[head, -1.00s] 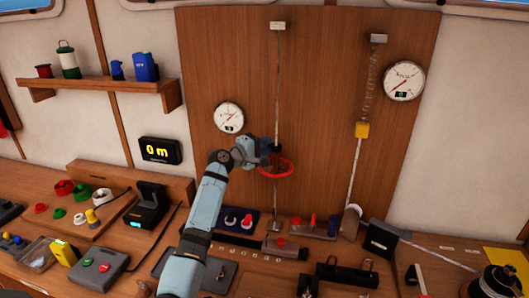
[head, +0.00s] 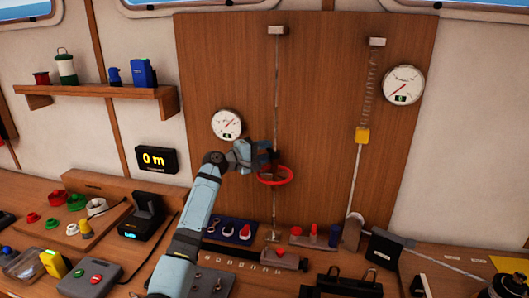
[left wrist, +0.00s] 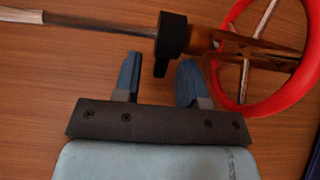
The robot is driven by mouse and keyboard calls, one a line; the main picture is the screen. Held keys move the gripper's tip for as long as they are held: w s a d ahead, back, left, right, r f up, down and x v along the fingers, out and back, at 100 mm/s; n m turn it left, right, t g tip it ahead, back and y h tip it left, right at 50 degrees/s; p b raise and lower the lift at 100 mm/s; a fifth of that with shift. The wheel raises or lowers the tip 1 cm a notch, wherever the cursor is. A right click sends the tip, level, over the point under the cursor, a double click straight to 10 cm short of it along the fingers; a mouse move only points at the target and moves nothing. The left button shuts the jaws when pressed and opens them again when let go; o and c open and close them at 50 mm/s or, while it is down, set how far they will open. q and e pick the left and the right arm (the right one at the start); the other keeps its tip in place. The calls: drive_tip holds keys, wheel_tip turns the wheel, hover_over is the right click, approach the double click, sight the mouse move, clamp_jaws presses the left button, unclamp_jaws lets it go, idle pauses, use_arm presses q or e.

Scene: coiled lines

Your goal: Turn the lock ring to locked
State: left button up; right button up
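A vertical line with rods (head: 276,100) runs down the wooden panel. On it sits a red handwheel (head: 291,174), also in the left wrist view (left wrist: 228,88), around a copper-coloured body (left wrist: 225,45). A black collar with a tab (left wrist: 172,35), seemingly the lock ring, sits on the rod beside that body. My left gripper (head: 266,150) is at the collar, just above the handwheel. In the left wrist view its two blue fingers (left wrist: 160,62) are apart, with the collar's tab between their tips. I see no clear contact. My right gripper is not in view.
A second line with a yellow block (head: 362,135) and a spring hangs to the right. Two round gauges (head: 227,124) (head: 403,86) are on the panel. The bench below holds a blue tray (head: 230,231), red and blue pegs (head: 312,231) and a black bracket (head: 345,280).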

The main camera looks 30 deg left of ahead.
use_arm(q)
drive_tip(key=b+v, duration=0.2)
drive_tip(key=v, duration=1.1)
drive_tip(key=shift+s+a+b, duration=0.25)
drive_tip(key=shift+s+b, duration=0.05)
drive_tip(key=shift+f, duration=0.1)
